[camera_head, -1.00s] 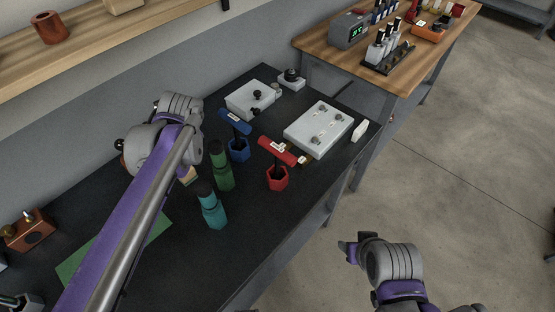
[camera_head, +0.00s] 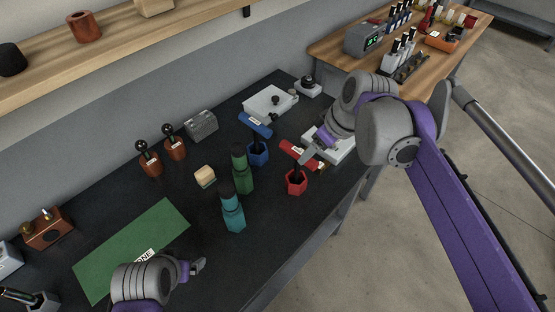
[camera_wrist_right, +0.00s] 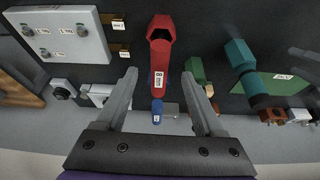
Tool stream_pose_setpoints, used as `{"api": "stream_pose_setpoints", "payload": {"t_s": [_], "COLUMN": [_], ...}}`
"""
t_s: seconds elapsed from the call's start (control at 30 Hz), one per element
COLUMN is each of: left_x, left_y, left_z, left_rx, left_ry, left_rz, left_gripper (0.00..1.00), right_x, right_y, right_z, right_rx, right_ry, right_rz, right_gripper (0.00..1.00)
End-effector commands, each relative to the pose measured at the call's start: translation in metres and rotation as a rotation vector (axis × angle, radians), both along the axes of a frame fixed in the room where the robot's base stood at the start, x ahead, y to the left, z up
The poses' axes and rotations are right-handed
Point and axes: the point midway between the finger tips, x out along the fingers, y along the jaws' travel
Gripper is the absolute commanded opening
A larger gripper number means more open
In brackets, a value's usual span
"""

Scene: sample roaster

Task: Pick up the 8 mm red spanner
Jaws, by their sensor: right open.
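The red spanner (camera_head: 298,154) has a T-shaped red handle and stands in a red hexagonal holder (camera_head: 297,183) on the dark bench. In the right wrist view the red handle (camera_wrist_right: 160,84), with a white "8 mm" label, shows in the gap between my fingers. My right gripper (camera_head: 309,156) is open, close beside the handle. In the right wrist view its two fingers (camera_wrist_right: 159,76) lie either side of the handle, with gaps on both sides. My left gripper (camera_head: 198,266) is low over the front left of the bench, apart from the spanner; its jaw opening is unclear.
A blue spanner (camera_head: 255,125) in a blue holder stands behind the red one. A pale panel box (camera_wrist_right: 62,36) lies beyond the right gripper. A green mat (camera_head: 130,248) lies at left.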

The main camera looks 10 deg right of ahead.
Motion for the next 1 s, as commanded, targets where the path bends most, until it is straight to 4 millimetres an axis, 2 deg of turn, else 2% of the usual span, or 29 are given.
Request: {"api": "stream_pose_setpoints", "payload": {"t_s": [0.17,0.4,0.67,0.9,1.0], "left_x": [-0.008,-0.009,-0.009,-0.009,-0.01], "left_y": [-0.003,-0.003,-0.003,-0.003,-0.003], "left_z": [-0.007,-0.011,-0.012,-0.013,-0.014], "left_rx": [-0.063,-0.065,-0.065,-0.064,-0.064], "left_ry": [-0.011,-0.009,-0.009,-0.008,-0.008], "left_rz": [0.101,0.106,0.104,0.104,0.104], "left_gripper": [0.92,0.92,0.92,0.92,0.92], "right_x": [0.01,0.021,0.029,0.042,0.044], "right_y": [0.002,0.011,0.017,0.027,0.029], "right_z": [0.001,-0.033,-0.053,-0.084,-0.091], "right_rx": [0.003,0.003,0.002,0.003,0.003], "right_ry": [-0.003,-0.002,-0.002,-0.002,-0.002], "right_rz": [0.035,0.037,0.035,0.034,0.034], "right_gripper": [0.7,0.7,0.7,0.7,0.7]}}
